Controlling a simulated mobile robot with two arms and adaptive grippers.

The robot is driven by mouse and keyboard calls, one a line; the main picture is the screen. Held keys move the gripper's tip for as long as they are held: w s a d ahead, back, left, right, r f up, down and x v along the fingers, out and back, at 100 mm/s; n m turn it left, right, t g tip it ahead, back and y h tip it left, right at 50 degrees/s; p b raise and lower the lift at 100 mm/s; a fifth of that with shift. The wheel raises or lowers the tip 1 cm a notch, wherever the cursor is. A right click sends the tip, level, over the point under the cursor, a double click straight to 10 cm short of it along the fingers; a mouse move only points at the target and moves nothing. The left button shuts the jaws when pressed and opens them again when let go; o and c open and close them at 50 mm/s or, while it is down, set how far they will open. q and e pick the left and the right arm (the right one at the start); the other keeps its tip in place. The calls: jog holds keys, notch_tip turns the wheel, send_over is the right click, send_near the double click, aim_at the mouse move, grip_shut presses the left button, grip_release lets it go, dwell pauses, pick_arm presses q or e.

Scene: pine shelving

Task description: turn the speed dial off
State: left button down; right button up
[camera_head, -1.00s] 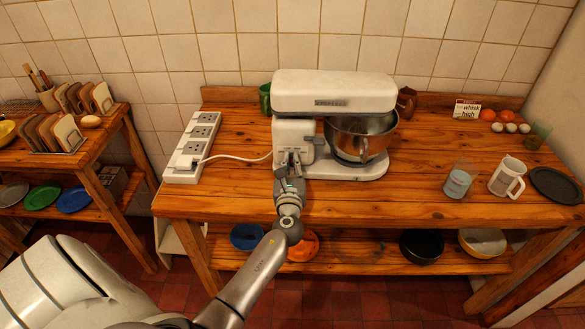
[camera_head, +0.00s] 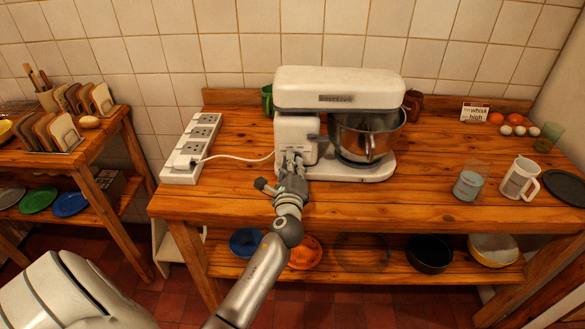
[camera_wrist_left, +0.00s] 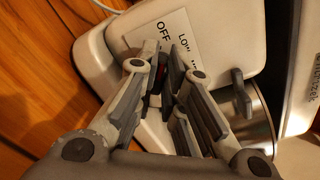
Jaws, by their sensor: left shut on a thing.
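The white stand mixer (camera_head: 335,90) stands on the wooden table, with its steel bowl (camera_head: 368,132) under the head. My left gripper (camera_head: 291,158) is at the front of the mixer's base column. In the left wrist view, my left gripper (camera_wrist_left: 160,76) is shut on the small dark speed dial (camera_wrist_left: 155,86), which shows a bit of red. The fingers hide most of the dial. The white label plate (camera_wrist_left: 178,32) behind it reads OFF and LOW, with further text cut off by a finger. I cannot tell which mark the dial points to. My right gripper is not in view.
A grey lever (camera_wrist_left: 242,95) sticks out of the mixer beside the fingers. A white cable (camera_head: 238,157) runs from the mixer to a power strip (camera_head: 194,148). A glass (camera_head: 468,184) and a white mug (camera_head: 520,179) stand to the right. The table front between is clear.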

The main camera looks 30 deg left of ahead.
pick_arm(q)
jog(key=shift+f+n, duration=0.15)
jog(key=shift+n, duration=0.35)
jog(key=shift+b, duration=0.3)
jog(key=c, duration=1.5)
grip_release()
jog(key=shift+c, duration=0.2)
jog(key=shift+s, duration=0.1)
jog(key=v, duration=1.2)
jog(key=shift+a, duration=0.1)
